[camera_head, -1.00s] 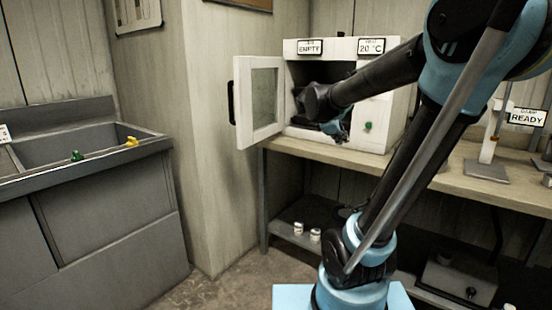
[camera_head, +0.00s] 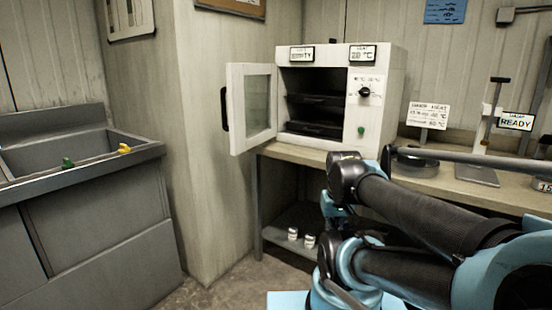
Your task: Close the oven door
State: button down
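The white oven (camera_head: 376,125) stands on the bench with its chamber showing. Its door (camera_head: 235,112) hangs open to the left, swung out from the left side of the opening. The door has a glass pane and a black handle (camera_head: 225,110) on its outer edge. Inside the oven are dark shelves (camera_head: 315,118), and no bright item shows on them. My arm's wrist is in front of and below the oven, to the right of the door and apart from it. My gripper's fingers are not visible; the arm's own links may hide them.
A wooden bench (camera_head: 460,190) runs right from the oven, with a stand (camera_head: 488,140) and a round plate (camera_head: 415,166) on it. A grey sink (camera_head: 80,155) is at left. A wall corner stands just behind the door. White jars (camera_head: 309,240) sit on the lower shelf.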

aim_at(236, 72)
jog(key=u, duration=0.25)
jog(key=k, duration=0.3)
jog(key=u, duration=0.9)
jog(key=k, duration=0.9)
jog(key=u, duration=0.65)
jog(key=i, duration=1)
jog(key=z, duration=1)
jog(key=i, duration=0.6)
jog(key=z, duration=0.25)
